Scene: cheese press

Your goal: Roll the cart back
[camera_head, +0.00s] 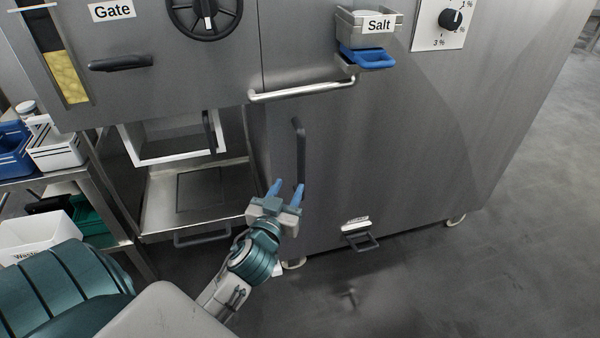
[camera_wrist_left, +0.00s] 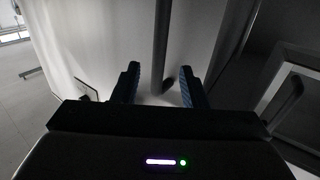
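The grey steel cart (camera_head: 400,150) stands on small casters at the right of the head view. A dark vertical handle (camera_head: 299,148) is on its front. My left gripper (camera_head: 285,191) is open at the lower part of this handle. In the left wrist view, the handle (camera_wrist_left: 161,45) lies between the two blue fingertips, with a gap visible on each side. I cannot tell how deep it sits between the fingers. My right gripper is not in view.
A black pedal (camera_head: 362,242) juts from the cart's bottom front. A blue-handled Salt drawer (camera_head: 368,57) and a horizontal bar (camera_head: 300,91) are higher up. An open bay with a steel shelf (camera_head: 160,205) is left of the cart. Floor at right is clear.

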